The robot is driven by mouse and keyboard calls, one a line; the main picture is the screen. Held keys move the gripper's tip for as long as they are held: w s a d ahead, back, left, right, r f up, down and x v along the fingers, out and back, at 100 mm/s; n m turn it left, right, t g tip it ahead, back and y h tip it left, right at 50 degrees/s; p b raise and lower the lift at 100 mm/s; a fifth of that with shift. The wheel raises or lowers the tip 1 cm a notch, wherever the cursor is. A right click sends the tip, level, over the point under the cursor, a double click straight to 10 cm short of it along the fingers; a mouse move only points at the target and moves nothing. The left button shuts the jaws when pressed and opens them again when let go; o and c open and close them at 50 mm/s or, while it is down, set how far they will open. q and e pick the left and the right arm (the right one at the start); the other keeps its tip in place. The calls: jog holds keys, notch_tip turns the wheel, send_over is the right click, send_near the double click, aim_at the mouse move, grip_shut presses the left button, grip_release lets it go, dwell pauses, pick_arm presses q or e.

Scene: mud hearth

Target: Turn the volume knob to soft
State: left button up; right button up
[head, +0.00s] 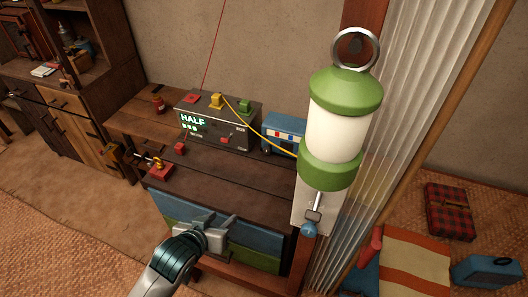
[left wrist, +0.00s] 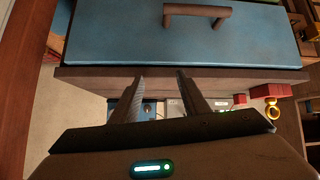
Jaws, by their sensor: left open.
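A dark grey box (head: 232,125) stands on the wooden table with a green lit display (head: 193,121) reading HALF on its front. A small red knob-like part (head: 226,140) sits on the front, right of the display; I cannot tell for sure that it is the volume knob. My left gripper (head: 214,220) is open and empty, in front of the table and well short of the box. In the left wrist view its two fingers (left wrist: 159,77) are apart with nothing between them. Part of the box's front (left wrist: 175,106) shows beyond the fingers. My right gripper is not in view.
A blue drawer front with a wooden handle (left wrist: 197,13) is close to the left gripper. A green and white lantern (head: 335,125) hangs at the right. The front tabletop (head: 225,180) is clear.

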pick_arm(q)
jog(key=w+d+r+t+h, duration=0.2)
jog(key=w+d+r, duration=0.2)
jog(key=w+r, duration=0.4)
jog(key=shift+w+d+r+t+h, duration=0.3)
jog(key=shift+w+d+r+t, duration=0.05)
jog(key=shift+w+r+t, duration=0.1)
jog(key=p, duration=0.4)
send_near(266, 152)
jog(key=x, duration=0.8)
jog(key=shift+w+d+r, duration=0.1)
jog(key=shift+c, duration=0.4)
grip_shut()
